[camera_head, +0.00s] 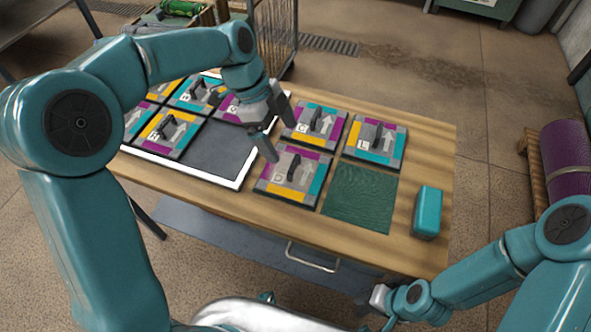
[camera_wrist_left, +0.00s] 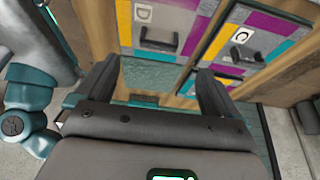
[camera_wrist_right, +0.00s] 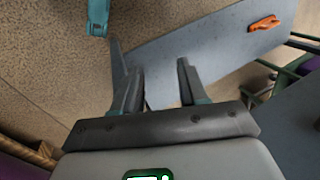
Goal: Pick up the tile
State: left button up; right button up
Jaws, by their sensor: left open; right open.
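Three loose tiles with handles, letters and arrows lie right of the white-framed tray: a C tile (camera_head: 301,136), an L tile (camera_head: 361,152) and a tile that seems marked D (camera_head: 268,186). My left gripper (camera_head: 279,131) is open and empty above the gap between the tray and these tiles, with a finger near the D tile's upper-left edge. In the left wrist view its fingers (camera_wrist_left: 156,82) are apart, with tiles beyond them. My right gripper (camera_head: 377,298) is low in front of the table; its open, empty fingers (camera_wrist_right: 160,78) show in the right wrist view.
The white-framed tray (camera_head: 237,184) holds several tiles and has a bare dark area. A green textured square (camera_head: 360,198) and a teal block (camera_head: 427,212) lie on the table's right part. A drawer handle (camera_head: 310,258) juts from the front. An orange object (camera_wrist_right: 264,24) lies on a grey surface.

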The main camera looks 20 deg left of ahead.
aim_at(294, 163)
pick_arm(q)
jog(key=x, duration=0.3)
jog(key=shift+s+f, duration=0.2)
jog(key=shift+f, duration=0.15)
jog(key=shift+x, duration=2.8)
jog(key=c, duration=1.3)
